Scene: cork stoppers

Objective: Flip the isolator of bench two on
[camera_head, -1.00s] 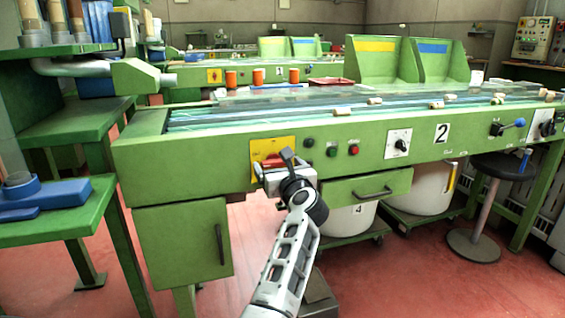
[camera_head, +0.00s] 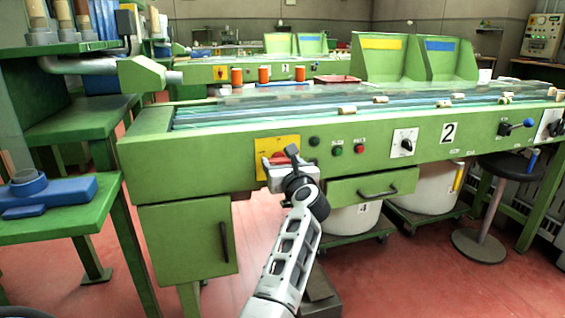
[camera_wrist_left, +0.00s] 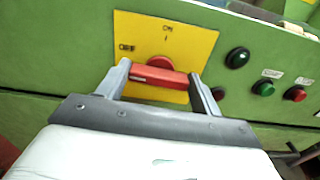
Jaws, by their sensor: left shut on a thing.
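Bench two (camera_head: 215,165) is the long green bench with a "2" plate on its front. Its isolator is a red handle on a yellow plate (camera_head: 264,146), left of the buttons. In the left wrist view the plate (camera_wrist_left: 192,42) reads ON at the top and OFF at the left. The red handle (camera_wrist_left: 158,77) lies nearly level, pointing towards the OFF side. My left gripper (camera_wrist_left: 158,80) is shut on the handle, one finger at each end. In the head view the gripper (camera_head: 279,165) partly covers the handle. My right gripper is not in view.
Black, green (camera_head: 338,150) and red (camera_head: 360,148) buttons sit right of the plate. A rotary switch (camera_head: 405,143) is further right. A drawer (camera_head: 345,191) juts out below right of the gripper, and a cupboard door (camera_head: 185,240) is below left.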

